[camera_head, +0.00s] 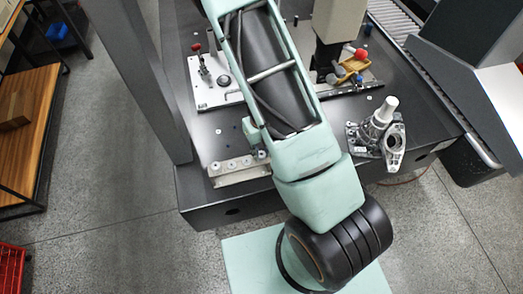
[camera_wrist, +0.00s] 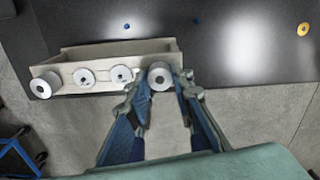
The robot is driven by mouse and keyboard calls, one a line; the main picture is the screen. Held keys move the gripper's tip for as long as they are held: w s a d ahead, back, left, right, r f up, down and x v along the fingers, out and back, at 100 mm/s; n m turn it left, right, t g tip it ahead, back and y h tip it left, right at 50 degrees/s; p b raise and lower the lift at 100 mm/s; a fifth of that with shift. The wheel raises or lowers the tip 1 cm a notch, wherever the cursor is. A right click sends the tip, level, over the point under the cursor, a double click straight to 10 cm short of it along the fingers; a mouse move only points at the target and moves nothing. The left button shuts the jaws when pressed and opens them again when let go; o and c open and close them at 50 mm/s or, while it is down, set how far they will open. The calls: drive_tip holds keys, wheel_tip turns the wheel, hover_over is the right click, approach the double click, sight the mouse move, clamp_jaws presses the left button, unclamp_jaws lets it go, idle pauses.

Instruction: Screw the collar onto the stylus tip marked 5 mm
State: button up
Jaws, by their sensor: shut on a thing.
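A pale rack (camera_wrist: 104,51) shows in the wrist view, on the edge of the dark table, with a row of round silver ends along its front. Two flatter ends, left (camera_wrist: 85,77) and right (camera_wrist: 121,75), have small dark markings too small to read. A thicker silver ring with a dark hole (camera_wrist: 160,75) is at the rack's right end. My gripper (camera_wrist: 162,84) is shut on this ring, one blue-grey finger on each side. A similar thick ring (camera_wrist: 44,84) sits at the left end. In the head view the rack (camera_head: 238,168) stands at the table's front edge, partly behind my arm.
A metal casting with a pale cylinder (camera_head: 381,125) stands to the right on the dark table (camera_head: 205,140). A white fixture plate with a red-knobbed clamp (camera_head: 212,92) lies behind the rack. A grey gantry column (camera_head: 150,75) rises on the left. A conveyor (camera_head: 398,24) is at right.

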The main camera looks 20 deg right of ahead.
sight(262, 154)
drive_tip(key=m, duration=0.4)
drive_tip(key=shift+w+d, duration=0.25)
drive_tip(key=o, duration=0.9)
drive_tip(key=shift+o, duration=0.2)
drive_tip(key=shift+s+a, duration=0.1)
drive_tip(key=shift+s, duration=0.05)
drive_tip(key=shift+r, duration=0.1)
wheel_tip(262, 154, up, 12)
